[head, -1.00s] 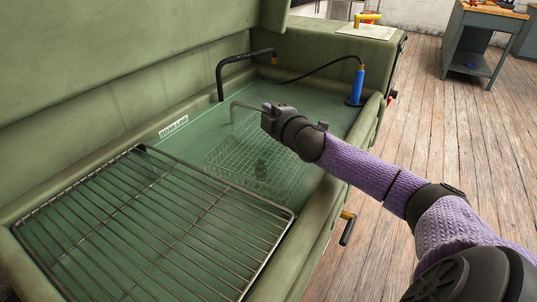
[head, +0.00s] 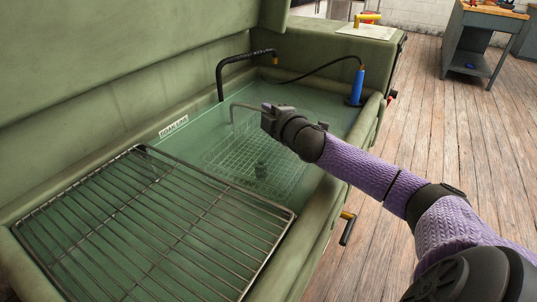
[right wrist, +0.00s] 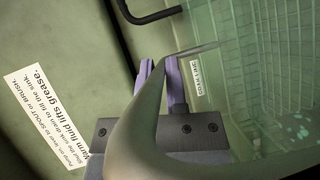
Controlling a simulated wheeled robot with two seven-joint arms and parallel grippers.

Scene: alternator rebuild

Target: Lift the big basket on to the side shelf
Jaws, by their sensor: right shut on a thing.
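The big wire basket (head: 240,160) sits in the greenish fluid of the green sink, right of the wire rack. It appears under the fluid surface, and a small dark part (head: 261,170) shows in it. Its bent handle (head: 234,112) rises above the fluid. My right gripper (head: 268,119) is shut on the handle's top bar. In the right wrist view the handle curves close before the camera and the basket (right wrist: 285,60) shows at the right. The side shelf appears to be the empty wire rack (head: 150,225) over the sink's left part. My left gripper is out of view.
A black spout (head: 222,75) and a blue brush (head: 356,85) on a hose stand at the sink's far end. The sink's raised rim (head: 312,245) runs along the right. A yellow-banded lever (head: 347,226) sticks out from its front. A grey bench (head: 470,45) stands far right.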

